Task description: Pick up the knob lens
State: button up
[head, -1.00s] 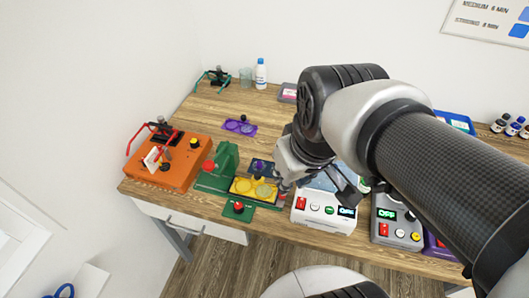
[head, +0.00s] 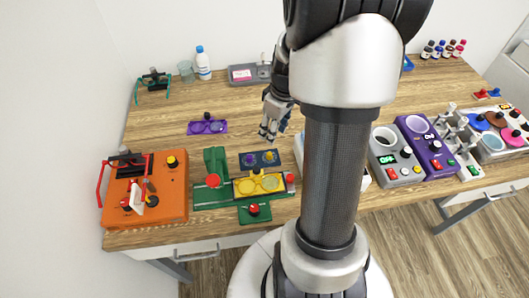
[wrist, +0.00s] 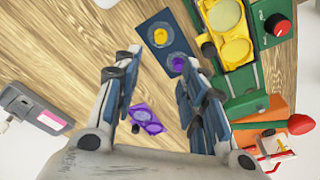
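A small dark blue tray (head: 260,152) lies behind the green fixture in the head view. It holds a purple knobbed piece (head: 249,159) and a yellow knobbed piece (head: 269,155). The wrist view shows the same tray (wrist: 152,22) with the yellow knob (wrist: 160,36) and the purple knob (wrist: 178,64); I cannot tell which is the knob lens. My gripper (head: 269,134) hangs just behind the tray.
The green fixture (head: 215,196) carries a yellow lens frame (head: 258,184). An orange device (head: 172,190) stands left. A purple lens frame (head: 208,127) lies behind. A grey box (head: 248,77) stands at the back.

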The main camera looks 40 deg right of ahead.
jog(key=b, duration=0.2)
send_over(270, 153)
jog(key=f, duration=0.6)
jog(key=shift+a+f, duration=0.2)
jog(key=shift+f, duration=0.15)
jog(key=f+b, duration=0.1)
jog(key=f, duration=0.3)
jog(key=shift+s+d+f+b, duration=0.15)
jog(key=shift+s+f+b, duration=0.05)
jog(key=shift+f+b, duration=0.2)
jog(key=shift+w+f, duration=0.15)
jog(key=shift+f, duration=0.2)
jog(key=shift+r, duration=0.1)
jog(key=shift+c, duration=0.3)
jog(key=c, duration=0.8)
